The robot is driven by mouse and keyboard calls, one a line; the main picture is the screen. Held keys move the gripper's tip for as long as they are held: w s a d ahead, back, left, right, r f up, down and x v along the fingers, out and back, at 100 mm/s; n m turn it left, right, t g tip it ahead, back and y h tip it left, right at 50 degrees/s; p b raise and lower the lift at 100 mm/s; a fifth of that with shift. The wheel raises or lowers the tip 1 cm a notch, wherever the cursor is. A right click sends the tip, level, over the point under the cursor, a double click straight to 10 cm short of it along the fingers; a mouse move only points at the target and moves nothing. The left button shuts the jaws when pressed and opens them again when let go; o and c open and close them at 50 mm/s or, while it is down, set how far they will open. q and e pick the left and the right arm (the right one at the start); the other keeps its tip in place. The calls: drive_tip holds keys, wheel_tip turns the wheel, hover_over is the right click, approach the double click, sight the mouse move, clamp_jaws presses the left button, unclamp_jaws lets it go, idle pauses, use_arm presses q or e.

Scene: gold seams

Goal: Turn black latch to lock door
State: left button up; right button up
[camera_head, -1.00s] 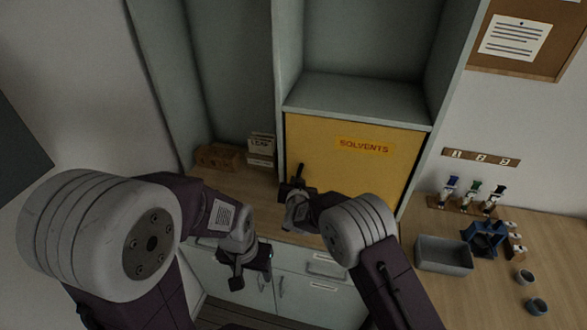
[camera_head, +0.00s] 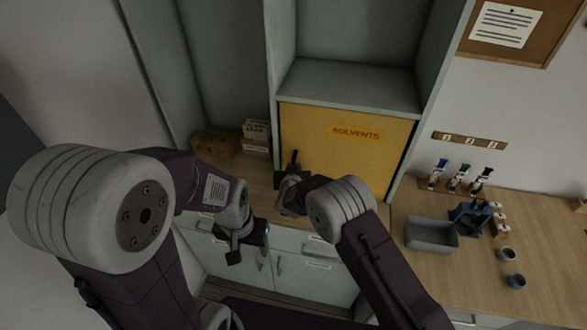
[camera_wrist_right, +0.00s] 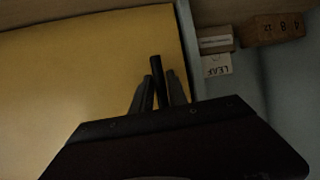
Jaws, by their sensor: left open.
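The yellow door (camera_head: 345,165), labelled SOLVENTS, sits closed in the grey-green cabinet. The black latch (camera_head: 295,157) is near its left edge and points about upright in the head view. In the right wrist view the black latch (camera_wrist_right: 156,72) stands between the two fingers of my right gripper (camera_wrist_right: 160,88). The fingers lie close against both sides of it, so the gripper looks shut on it. My right gripper (camera_head: 291,178) is partly hidden by its own wrist in the head view. My left gripper (camera_head: 236,248) is open and empty, low in front of the counter drawers.
A brown block (camera_head: 216,143) and a small labelled box (camera_head: 256,136) stand left of the door. On the right counter are a grey bin (camera_head: 431,234), a blue holder (camera_head: 470,218), several coloured-top bottles (camera_head: 460,179) and small cups (camera_head: 507,255). The floor is below the drawers.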

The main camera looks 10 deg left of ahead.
drive_tip(key=shift+o, duration=0.8)
drive_tip(key=b+v, duration=0.2)
drive_tip(key=v, duration=0.7)
